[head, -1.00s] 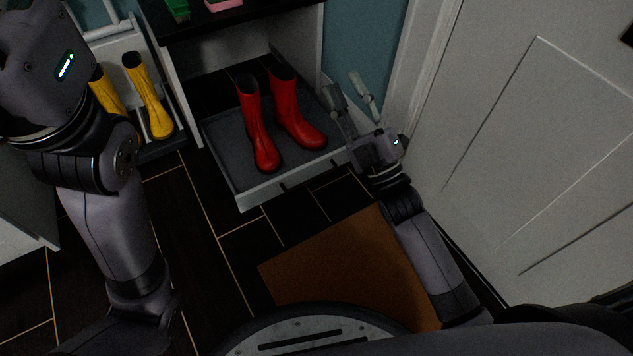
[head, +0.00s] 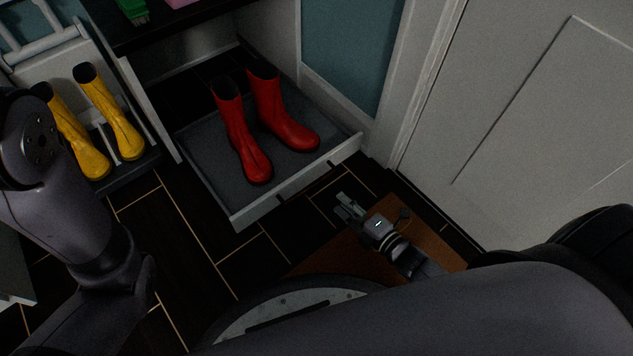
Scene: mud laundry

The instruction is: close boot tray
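The boot tray (head: 294,187) is a grey pull-out drawer with a pale front, slid out from under the dark-topped bench. A pair of red boots (head: 242,140) stands upright on it. My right gripper (head: 343,206) is in front of the tray's right part, over the brown mat, apart from the tray front. Its fingers point toward the tray and look close together, but the gap is too small to judge. My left arm comes in at the left edge; its gripper is out of the picture.
Yellow boots (head: 111,118) stand on another tray at the left. A brown mat (head: 432,238) lies on the dark tiled floor (head: 180,245) before the white door (head: 545,120). A green brush (head: 133,11) lies on the bench top. The floor between my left arm and the tray is clear.

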